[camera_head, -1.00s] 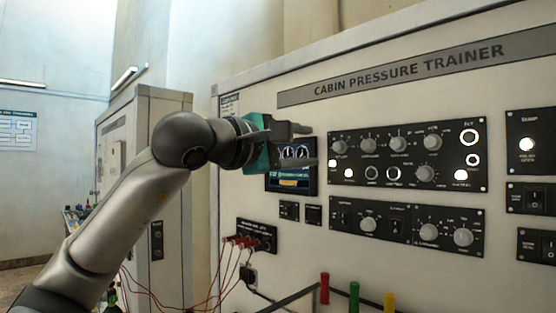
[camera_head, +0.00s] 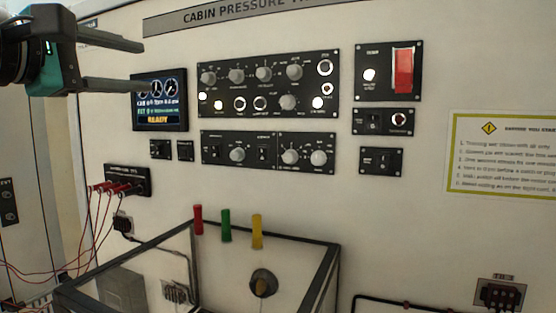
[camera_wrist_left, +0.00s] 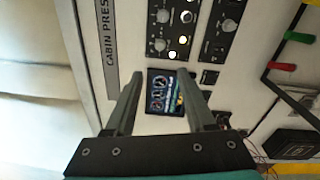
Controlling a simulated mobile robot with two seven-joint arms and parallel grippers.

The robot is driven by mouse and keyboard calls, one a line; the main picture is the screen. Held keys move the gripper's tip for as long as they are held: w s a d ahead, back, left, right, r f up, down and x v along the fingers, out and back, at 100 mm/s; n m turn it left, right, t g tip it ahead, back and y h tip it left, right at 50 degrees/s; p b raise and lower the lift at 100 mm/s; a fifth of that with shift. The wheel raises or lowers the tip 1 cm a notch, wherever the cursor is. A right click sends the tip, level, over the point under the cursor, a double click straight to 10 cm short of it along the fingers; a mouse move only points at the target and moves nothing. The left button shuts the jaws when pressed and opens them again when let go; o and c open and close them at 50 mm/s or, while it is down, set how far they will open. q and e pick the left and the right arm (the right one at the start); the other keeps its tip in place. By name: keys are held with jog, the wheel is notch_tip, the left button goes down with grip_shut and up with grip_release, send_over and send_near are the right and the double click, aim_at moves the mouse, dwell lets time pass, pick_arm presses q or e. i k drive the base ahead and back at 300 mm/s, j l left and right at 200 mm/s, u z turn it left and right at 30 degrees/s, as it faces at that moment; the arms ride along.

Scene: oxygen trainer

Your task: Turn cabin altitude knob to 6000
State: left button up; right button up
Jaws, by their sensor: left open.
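Labels and pointer settings are too small to read, so I cannot tell which is the cabin altitude knob. My left gripper (camera_head: 148,67) is open and empty, left of the upper panel, near the display (camera_head: 160,102). In the left wrist view, the gripper (camera_wrist_left: 160,78) has its fingers either side of the display (camera_wrist_left: 164,93).
A red guarded switch (camera_head: 403,70) is at the right. A dark-framed clear box (camera_head: 325,262) projects below the panels, near red, green and yellow tabs (camera_head: 227,225). Red cables (camera_head: 95,212) hang at left. The space before the knobs looks clear.

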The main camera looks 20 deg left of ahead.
aim_at(237, 75)
jog(key=k+j, duration=0.2)
jog(key=j, duration=0.2)
jog(key=k+j, duration=0.25)
jog(key=j, duration=0.15)
jog(key=k+j, duration=0.2)
jog(key=j, duration=0.2)
